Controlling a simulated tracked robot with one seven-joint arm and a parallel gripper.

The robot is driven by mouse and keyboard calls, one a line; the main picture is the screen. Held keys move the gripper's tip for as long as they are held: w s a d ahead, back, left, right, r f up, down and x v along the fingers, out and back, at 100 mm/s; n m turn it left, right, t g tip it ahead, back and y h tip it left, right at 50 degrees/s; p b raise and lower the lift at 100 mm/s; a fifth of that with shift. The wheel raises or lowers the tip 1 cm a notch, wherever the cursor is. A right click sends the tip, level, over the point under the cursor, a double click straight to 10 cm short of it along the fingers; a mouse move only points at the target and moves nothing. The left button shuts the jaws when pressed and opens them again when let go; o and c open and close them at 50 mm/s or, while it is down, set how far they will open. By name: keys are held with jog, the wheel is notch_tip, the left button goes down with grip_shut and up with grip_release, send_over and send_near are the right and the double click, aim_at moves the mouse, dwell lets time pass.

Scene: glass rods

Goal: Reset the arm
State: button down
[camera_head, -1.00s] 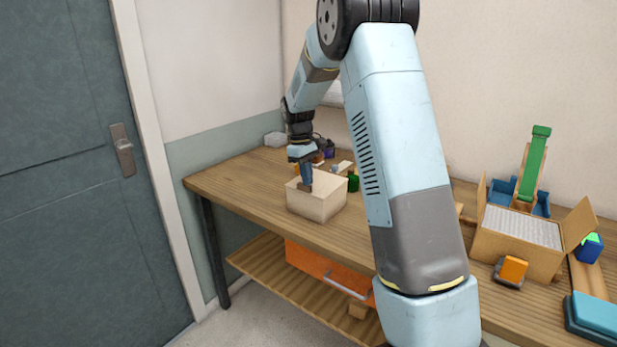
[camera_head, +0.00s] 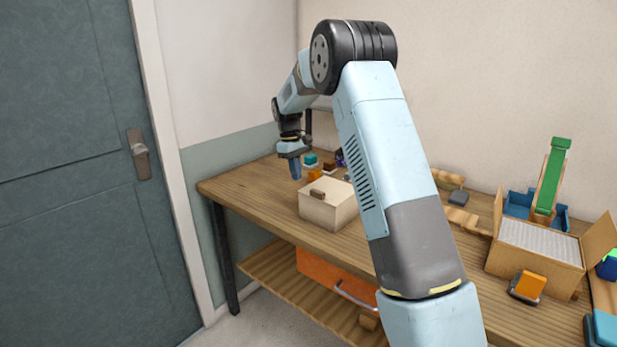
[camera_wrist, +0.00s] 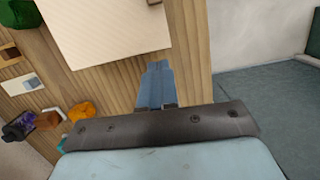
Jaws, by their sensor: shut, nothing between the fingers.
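My gripper (camera_head: 296,172) hangs above the left part of the wooden table (camera_head: 238,190), left of a pale wooden box (camera_head: 328,206). Its blue fingers are together with nothing between them. In the wrist view the shut fingers (camera_wrist: 155,85) show over the table's edge, beside the pale flat top of the box (camera_wrist: 100,25). My arm reaches up from the lower right, bends at a black joint and comes down to the gripper.
Small items, including an orange block (camera_head: 315,174) and a teal block (camera_head: 310,158), lie behind the box. On the right stand an open carton (camera_head: 535,264), a green ramp (camera_head: 551,178) and an orange-topped block (camera_head: 529,285). A grey door (camera_head: 65,180) is at left.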

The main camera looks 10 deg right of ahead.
jog(key=s+d+r+m+t, duration=0.3)
jog(key=s+r, duration=1.5)
jog(key=s, duration=0.2)
jog(key=s+d+f+m+t+y, duration=0.1)
jog(key=s+m+t, duration=0.3)
jog(key=s, duration=2.3)
jog(key=shift+d+f, duration=0.5)
jog(key=shift+d, duration=0.1)
